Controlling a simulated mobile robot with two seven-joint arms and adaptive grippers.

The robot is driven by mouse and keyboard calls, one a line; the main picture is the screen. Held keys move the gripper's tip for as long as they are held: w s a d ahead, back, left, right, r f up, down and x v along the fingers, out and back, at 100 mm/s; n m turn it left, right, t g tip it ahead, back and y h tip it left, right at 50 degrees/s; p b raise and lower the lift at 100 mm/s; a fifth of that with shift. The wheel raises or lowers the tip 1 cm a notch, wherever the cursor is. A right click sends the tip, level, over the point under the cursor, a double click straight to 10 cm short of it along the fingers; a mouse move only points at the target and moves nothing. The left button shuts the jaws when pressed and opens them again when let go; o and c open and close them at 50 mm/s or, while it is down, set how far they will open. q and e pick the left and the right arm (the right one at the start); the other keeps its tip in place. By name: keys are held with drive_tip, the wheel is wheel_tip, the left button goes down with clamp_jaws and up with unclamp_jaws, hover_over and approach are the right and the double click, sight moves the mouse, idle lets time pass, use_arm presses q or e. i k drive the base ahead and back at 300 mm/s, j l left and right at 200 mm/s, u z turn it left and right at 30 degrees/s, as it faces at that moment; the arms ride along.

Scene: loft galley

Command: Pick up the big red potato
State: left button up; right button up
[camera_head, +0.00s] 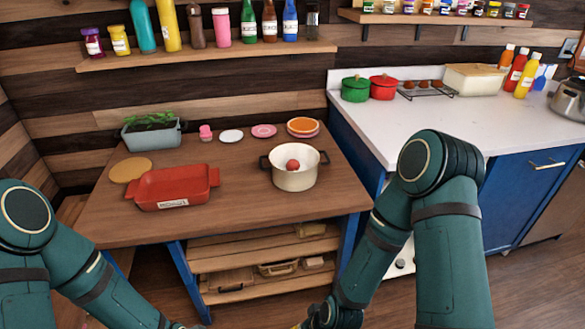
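A round red item (292,164), which looks like the red potato, sits in a cream pot (296,181) with dark handles on the wooden table. Only its top shows above the far inside wall; its lower part is hidden. My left arm comes in at the lower left and runs out of the bottom edge, so its gripper is out of view. My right arm bends down in front of the counter, and its dark end (322,316) is cut off by the bottom edge. Both arm ends are low in front of the table, well apart from the pot.
A red baking dish (174,203), a planter (151,137), a round board (130,170) and small plates (264,131) share the table (235,205). A shelf with bottles (210,56) hangs above. The white counter (440,124) at right holds a green pot (355,89) and a red pot (384,87).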

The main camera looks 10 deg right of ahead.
sight(291, 165)
drive_tip(key=i+j+z, duration=0.1)
drive_tip(key=i+j, duration=0.2)
drive_tip(key=i, duration=0.15)
drive_tip(key=i+j+z, duration=0.1)
drive_tip(key=i+j, duration=0.2)
drive_tip(key=i, duration=0.15)
